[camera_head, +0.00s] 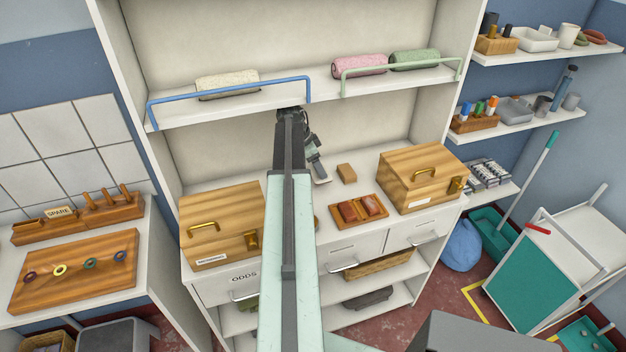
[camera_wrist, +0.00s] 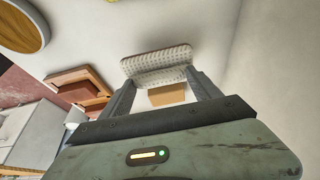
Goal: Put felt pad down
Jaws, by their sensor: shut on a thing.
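My gripper (camera_wrist: 160,85) is shut on a pale, dotted pad, which I take to be the felt pad (camera_wrist: 155,60). The pad lies across the fingertips in the wrist view. In the head view my gripper (camera_head: 318,172) hangs over the white counter, partly behind my arm. The pad is hardly visible there, and I cannot tell its height above the counter. A small tan block (camera_head: 346,173) stands just right of the gripper; it also shows beyond the fingers in the wrist view (camera_wrist: 166,95).
A wooden tray (camera_head: 343,223) with red-brown pieces sits in front of the block. Lidded wooden boxes stand left (camera_head: 222,222) and right (camera_head: 421,177) on the counter. Some counter behind the block looks clear.

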